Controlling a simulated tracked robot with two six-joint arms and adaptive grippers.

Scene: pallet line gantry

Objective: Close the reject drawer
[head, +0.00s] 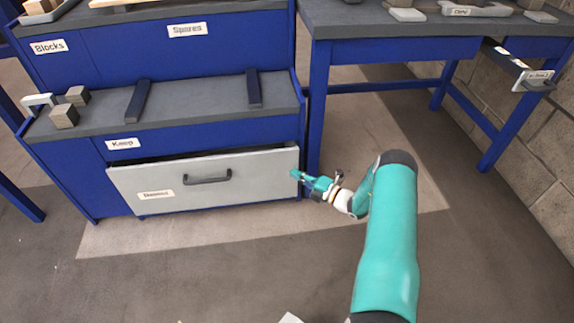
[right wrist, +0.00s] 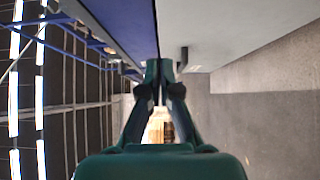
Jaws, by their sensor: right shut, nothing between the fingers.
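The reject drawer (head: 245,178) has a light grey front with a dark bar handle (head: 207,178) and a label at its lower left. It stands partly open, with a dark gap along its top below the blue cabinet edge. My right gripper (head: 295,174) is shut and empty at the right end of the drawer front; I cannot tell whether it touches. In the right wrist view the shut fingertips (right wrist: 159,66) point along the grey drawer front (right wrist: 222,30), and the handle (right wrist: 183,58) shows beyond them. My left gripper is out of view.
The blue cabinet (head: 75,185) has a grey shelf with blocks (head: 64,116) and two dark bars. A blue table (head: 345,50) stands to the right, with a small open drawer (head: 530,76) near the brick wall.

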